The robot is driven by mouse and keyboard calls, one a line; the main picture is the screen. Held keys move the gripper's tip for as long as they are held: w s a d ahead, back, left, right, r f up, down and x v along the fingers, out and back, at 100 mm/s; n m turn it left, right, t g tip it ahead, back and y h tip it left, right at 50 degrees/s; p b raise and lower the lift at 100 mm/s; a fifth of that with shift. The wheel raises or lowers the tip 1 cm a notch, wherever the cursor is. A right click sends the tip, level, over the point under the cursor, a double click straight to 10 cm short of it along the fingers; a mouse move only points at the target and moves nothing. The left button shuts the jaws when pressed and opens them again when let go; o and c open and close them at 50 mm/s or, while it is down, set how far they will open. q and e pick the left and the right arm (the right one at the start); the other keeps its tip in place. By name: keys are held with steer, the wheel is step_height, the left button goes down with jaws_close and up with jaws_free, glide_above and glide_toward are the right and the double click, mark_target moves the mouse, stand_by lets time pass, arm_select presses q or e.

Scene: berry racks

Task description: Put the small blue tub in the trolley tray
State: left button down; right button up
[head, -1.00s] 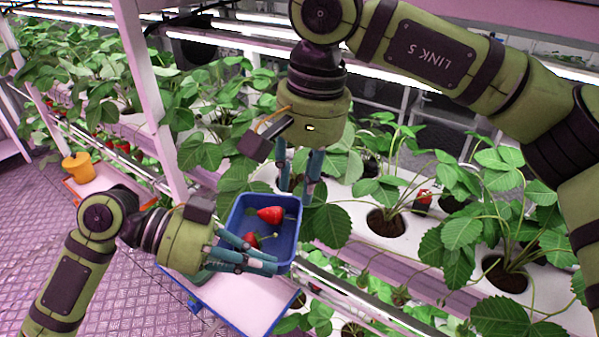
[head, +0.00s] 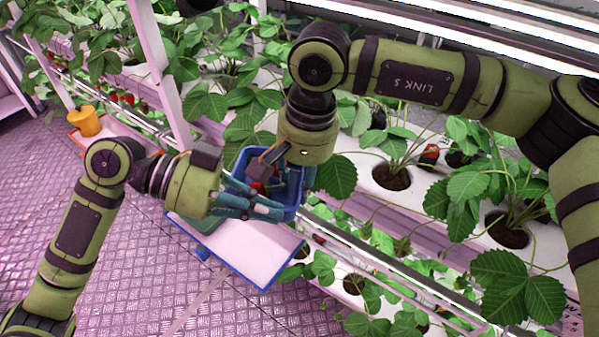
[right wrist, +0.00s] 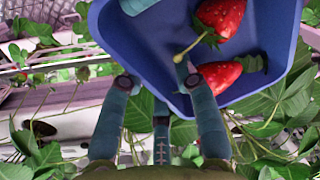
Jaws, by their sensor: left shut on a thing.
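The small blue tub (head: 291,208) is held up over the front of the rack, with red strawberries inside. The right wrist view shows two strawberries in the tub (right wrist: 150,55). My left gripper (head: 262,208) is shut on the tub's wall at its near left side. My right gripper (head: 290,182) is down at the tub, partly hidden by its own wrist in the head view. Its fingers (right wrist: 158,82) are spread apart at the tub's edge in the right wrist view, with no berry between them. The white trolley tray (head: 245,248) with a blue edge lies below the tub.
A green thing (head: 203,223) sits on the trolley tray's left end, partly hidden by my left gripper. Strawberry plants in white gutters (head: 372,178) fill the right. Open floor (head: 130,250) lies front left.

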jaws_close()
arm_select(q)
steer(key=shift+s+d, duration=0.1)
steer(key=shift+s, duration=0.05)
arm_select(e)
steer(key=shift+a+r, duration=0.1)
arm_select(q)
steer(key=c, duration=1.3)
jaws_free()
